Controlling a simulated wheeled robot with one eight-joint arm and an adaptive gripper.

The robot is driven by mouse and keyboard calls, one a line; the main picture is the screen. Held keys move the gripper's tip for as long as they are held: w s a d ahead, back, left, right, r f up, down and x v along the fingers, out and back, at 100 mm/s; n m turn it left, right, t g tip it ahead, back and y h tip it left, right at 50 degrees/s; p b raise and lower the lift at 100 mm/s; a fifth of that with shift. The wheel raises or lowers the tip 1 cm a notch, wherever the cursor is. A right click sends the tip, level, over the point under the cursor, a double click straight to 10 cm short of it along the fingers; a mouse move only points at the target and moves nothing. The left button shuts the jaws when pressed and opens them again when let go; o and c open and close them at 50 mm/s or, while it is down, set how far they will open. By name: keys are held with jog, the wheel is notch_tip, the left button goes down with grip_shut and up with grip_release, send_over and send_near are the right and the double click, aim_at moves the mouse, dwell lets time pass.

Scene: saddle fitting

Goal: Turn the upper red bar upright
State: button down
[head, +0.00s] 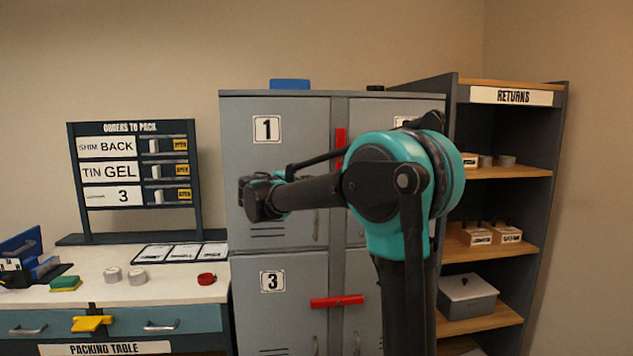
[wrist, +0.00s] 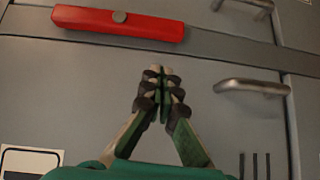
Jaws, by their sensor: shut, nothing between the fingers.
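The upper red bar (head: 340,140) stands upright on the strip between the upper locker doors, its lower part hidden behind my arm in the head view. In the wrist view, which is turned on its side, the upper red bar (wrist: 85,19) lies along that strip, with a round pivot at its middle. My gripper (head: 246,198) is in front of door 1, left of the bar. In the wrist view my gripper (wrist: 161,72) is shut and empty, apart from the bar. The lower red bar (head: 337,301) lies level across the lower doors.
The grey lockers (head: 285,175) carry handles, one close to my gripper in the wrist view (wrist: 250,86). The packing table (head: 185,290) is at the left. An open returns shelf (head: 500,172) is at the right. My arm hides much of door 2.

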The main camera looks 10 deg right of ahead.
jog(key=v, duration=0.6)
jog(key=shift+f, duration=0.1)
jog(key=s+d+f+m+g+y, duration=0.1)
jog(key=s+d+f+g+y, duration=0.1)
jog(key=s+d+f, duration=0.45)
jog(key=s+d+f+m+g+y, duration=0.1)
jog(key=s+d+f+m+g, duration=0.15)
jog(key=f, duration=0.65)
jog(key=s+d+f+g+y, duration=0.2)
jog(key=s+d+f, duration=0.35)
jog(key=f, duration=0.25)
jog(key=s+a+f+m+g+y, duration=0.1)
jog(key=s+a+f+m+y, duration=0.1)
jog(key=s+f, duration=0.7)
jog(key=s+a+f+m+y, duration=0.2)
jog(key=s+f+y, duration=0.3)
jog(key=s+f, duration=0.4)
jog(key=s, duration=0.2)
jog(key=shift+s+a+m+g, duration=0.3)
jog(key=shift+a+m+g, duration=0.05)
jog(key=c, duration=2.2)
grip_release()
